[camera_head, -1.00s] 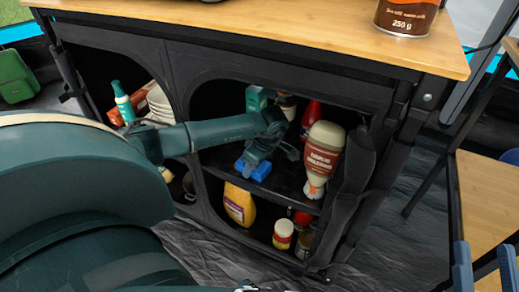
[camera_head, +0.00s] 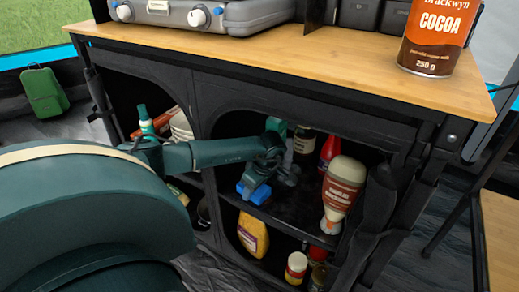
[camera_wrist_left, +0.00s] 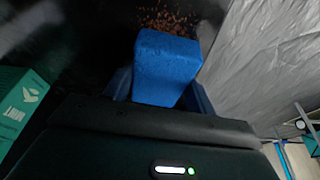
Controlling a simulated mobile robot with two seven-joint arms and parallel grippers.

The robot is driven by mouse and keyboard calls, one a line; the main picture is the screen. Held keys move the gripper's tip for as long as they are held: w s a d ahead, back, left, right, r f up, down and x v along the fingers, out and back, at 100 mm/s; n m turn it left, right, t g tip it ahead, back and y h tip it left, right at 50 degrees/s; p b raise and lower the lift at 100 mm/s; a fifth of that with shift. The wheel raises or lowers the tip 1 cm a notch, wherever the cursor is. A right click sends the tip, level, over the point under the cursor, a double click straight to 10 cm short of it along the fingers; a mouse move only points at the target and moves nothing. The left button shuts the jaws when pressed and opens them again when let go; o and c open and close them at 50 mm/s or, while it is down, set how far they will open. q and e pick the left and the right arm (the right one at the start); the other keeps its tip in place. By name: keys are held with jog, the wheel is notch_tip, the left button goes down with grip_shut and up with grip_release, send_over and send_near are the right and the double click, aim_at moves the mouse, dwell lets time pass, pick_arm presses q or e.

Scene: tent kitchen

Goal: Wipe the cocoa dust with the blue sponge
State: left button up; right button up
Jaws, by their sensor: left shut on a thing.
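The blue sponge (camera_head: 253,192) is in my left gripper (camera_head: 259,182), at the upper shelf inside the black cabinet. In the left wrist view the sponge (camera_wrist_left: 166,68) sits between the shut fingers. The brown cocoa dust (camera_wrist_left: 168,19) shows as specks on the dark surface just beyond the sponge's far end. In the head view I cannot make out the dust. Whether the sponge touches the shelf is hard to tell. My right gripper is not in view.
The shelf (camera_head: 292,212) also holds a squeeze bottle (camera_head: 343,186), a red bottle (camera_head: 330,152) and a teal box (camera_wrist_left: 23,108) left of my gripper. A yellow bottle (camera_head: 253,234) stands below. A cocoa tin (camera_head: 435,38) and a stove (camera_head: 220,14) are on the countertop (camera_head: 310,48).

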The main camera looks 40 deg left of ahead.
pick_arm(q)
jog(key=shift+s+a, duration=0.2)
jog(key=shift+a, duration=0.45)
jog(key=shift+s+a, duration=0.2)
jog(key=shift+a, duration=0.45)
notch_tip(320, 180, up, 6)
jog(key=p, duration=0.5)
jog(key=shift+w+d, duration=0.1)
jog(key=shift+w+r, duration=0.1)
